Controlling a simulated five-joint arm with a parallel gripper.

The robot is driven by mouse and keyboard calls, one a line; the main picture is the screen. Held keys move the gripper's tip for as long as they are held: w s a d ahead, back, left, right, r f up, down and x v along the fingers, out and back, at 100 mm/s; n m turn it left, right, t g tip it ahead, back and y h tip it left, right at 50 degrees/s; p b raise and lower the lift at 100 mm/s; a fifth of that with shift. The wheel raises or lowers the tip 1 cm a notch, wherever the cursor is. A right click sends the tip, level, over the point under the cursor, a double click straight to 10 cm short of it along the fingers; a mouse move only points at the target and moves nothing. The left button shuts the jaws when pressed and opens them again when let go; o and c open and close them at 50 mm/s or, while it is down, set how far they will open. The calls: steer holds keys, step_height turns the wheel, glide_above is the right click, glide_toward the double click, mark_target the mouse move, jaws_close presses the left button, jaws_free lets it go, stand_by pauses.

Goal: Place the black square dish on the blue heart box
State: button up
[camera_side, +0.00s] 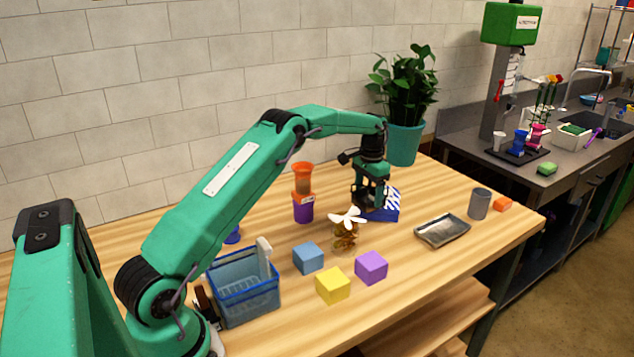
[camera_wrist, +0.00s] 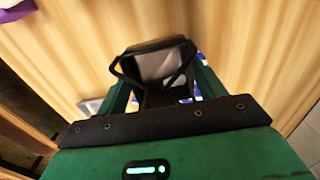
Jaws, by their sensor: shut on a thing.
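My gripper (camera_side: 367,197) is shut on the black square dish (camera_wrist: 152,47), which shows between the fingers in the wrist view with a pale inside. The dish looks tilted there. In the side view the dish is mostly lost among the dark fingers. A blue box with white stripes (camera_side: 393,206) lies on the table right at and behind my gripper. My gripper hides much of it, so its heart shape cannot be made out. Small blue patches show around the dish in the wrist view. I cannot tell whether the dish touches the box.
A gold ornament with white petals (camera_side: 346,226) stands close in front. Orange and purple cups (camera_side: 303,195) stand left. Blue (camera_side: 308,257), yellow (camera_side: 333,286) and purple (camera_side: 371,267) blocks, a blue basket (camera_side: 246,293), a metal tray (camera_side: 443,231), a grey cup (camera_side: 480,204) and a potted plant (camera_side: 404,140) surround it.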

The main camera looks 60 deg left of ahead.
steer(key=shift+f, duration=0.1)
steer(key=o, duration=1.2)
steer(key=shift+c, duration=0.2)
step_height(320, 180, up, 12)
steer(key=shift+f, duration=0.15)
steer(key=shift+r, duration=0.3)
